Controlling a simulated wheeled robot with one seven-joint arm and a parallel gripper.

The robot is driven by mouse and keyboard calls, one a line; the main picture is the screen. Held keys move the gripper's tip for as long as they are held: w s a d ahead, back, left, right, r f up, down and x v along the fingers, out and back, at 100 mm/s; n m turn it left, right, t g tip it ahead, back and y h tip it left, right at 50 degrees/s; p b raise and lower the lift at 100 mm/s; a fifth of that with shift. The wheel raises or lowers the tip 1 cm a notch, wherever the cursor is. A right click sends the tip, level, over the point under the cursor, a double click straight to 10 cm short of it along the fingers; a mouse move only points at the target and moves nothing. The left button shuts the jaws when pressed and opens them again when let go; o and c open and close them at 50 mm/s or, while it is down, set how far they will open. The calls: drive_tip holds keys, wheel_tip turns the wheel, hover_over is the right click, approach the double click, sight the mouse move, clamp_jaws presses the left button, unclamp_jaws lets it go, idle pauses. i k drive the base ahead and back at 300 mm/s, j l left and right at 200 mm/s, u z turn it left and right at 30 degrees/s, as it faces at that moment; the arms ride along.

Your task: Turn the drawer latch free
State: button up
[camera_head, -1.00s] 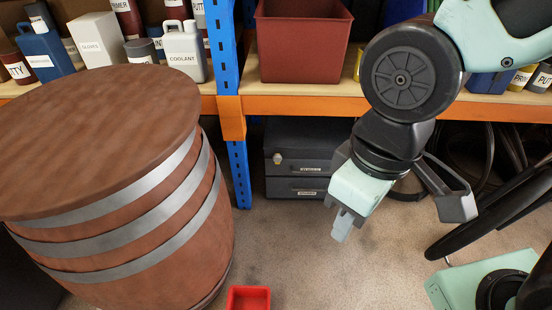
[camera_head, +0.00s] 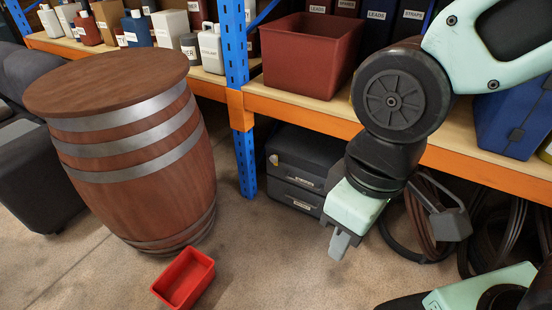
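A dark grey drawer unit (camera_head: 303,162) with two labelled drawers stands on the floor under the shelf, behind the blue post. A small pale latch knob (camera_head: 273,160) sits at the left of its upper drawer front. My gripper (camera_head: 340,245) hangs pointing down in front of the unit, to the right of and apart from the latch. It covers the right part of the drawer fronts. From this angle the fingers overlap, so I cannot tell whether they are open or shut. I see nothing held in them.
A wooden barrel (camera_head: 135,170) stands at left, with an open red bin (camera_head: 184,279) on the floor beside it. The blue post (camera_head: 243,120) and orange shelf beam (camera_head: 300,122) edge the drawer unit. Coiled hoses (camera_head: 425,225) lie at right. Floor in front of the unit is clear.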

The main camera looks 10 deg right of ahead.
sight(274, 159)
drive_tip(key=i+l+u, duration=0.1)
drive_tip(key=i+j+z, duration=0.1)
drive_tip(key=i+j, duration=0.2)
drive_tip(key=i, duration=0.15)
drive_tip(key=i+j, duration=0.35)
drive_tip(key=i, duration=0.15)
drive_tip(key=i+l+z, duration=0.15)
drive_tip(key=i, duration=0.25)
